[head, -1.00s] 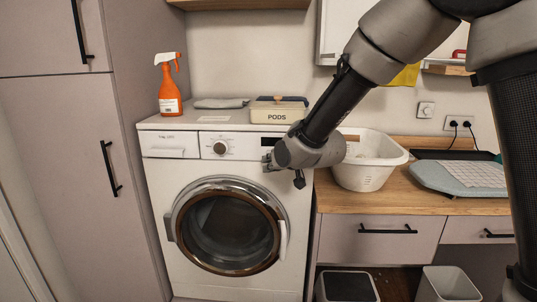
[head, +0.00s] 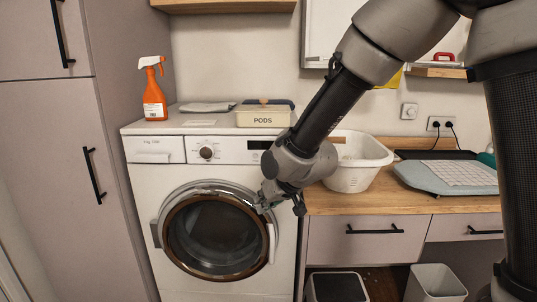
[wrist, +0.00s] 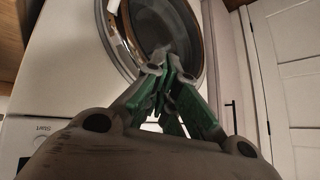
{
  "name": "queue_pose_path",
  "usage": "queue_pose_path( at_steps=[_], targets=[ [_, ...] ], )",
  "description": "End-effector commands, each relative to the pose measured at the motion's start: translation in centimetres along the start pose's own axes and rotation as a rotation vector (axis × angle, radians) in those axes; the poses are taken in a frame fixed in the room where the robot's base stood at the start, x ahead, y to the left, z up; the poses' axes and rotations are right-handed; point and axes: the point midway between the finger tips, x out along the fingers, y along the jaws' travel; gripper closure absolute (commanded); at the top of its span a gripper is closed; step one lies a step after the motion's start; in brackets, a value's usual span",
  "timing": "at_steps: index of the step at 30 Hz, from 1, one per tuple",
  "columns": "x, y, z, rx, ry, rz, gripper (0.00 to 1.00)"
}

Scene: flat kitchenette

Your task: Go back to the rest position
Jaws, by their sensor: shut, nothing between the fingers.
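My gripper (head: 264,207) is in front of the washing machine (head: 140,207), by the upper right of its round door (head: 212,237). The door looks closed, with a chrome and bronze ring around dark glass. In the wrist view my gripper (wrist: 168,72) shows green-sided fingers drawn together with nothing between them. The round door (wrist: 160,25) is behind the fingertips there. I cannot tell whether the fingertips touch the door ring.
On the machine stand an orange spray bottle (head: 154,97), a grey folded cloth (head: 206,107) and a PODS box (head: 263,117). A white basin (head: 355,174) and an ironing pad (head: 425,180) are on the wooden counter (head: 345,203). Two bins (head: 436,284) stand below.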

Motion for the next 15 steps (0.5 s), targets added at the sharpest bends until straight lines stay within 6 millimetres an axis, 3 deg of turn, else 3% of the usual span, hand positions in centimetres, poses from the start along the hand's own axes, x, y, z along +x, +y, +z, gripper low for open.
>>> queue_pose_path(
  at_steps=[1, 5, 8, 15],
  targets=[
    [-1.0, 0.2, 2.2, -0.019, -0.091, 0.001, 1.00],
    [-6.4, 3.3, 6.8, -0.031, -0.301, 0.034, 1.00],
    [-12.0, 6.6, 9.4, -0.007, -0.416, 0.074, 1.00],
    [-27.6, 14.1, 16.1, 0.154, -0.548, 0.213, 1.00]
  ],
)
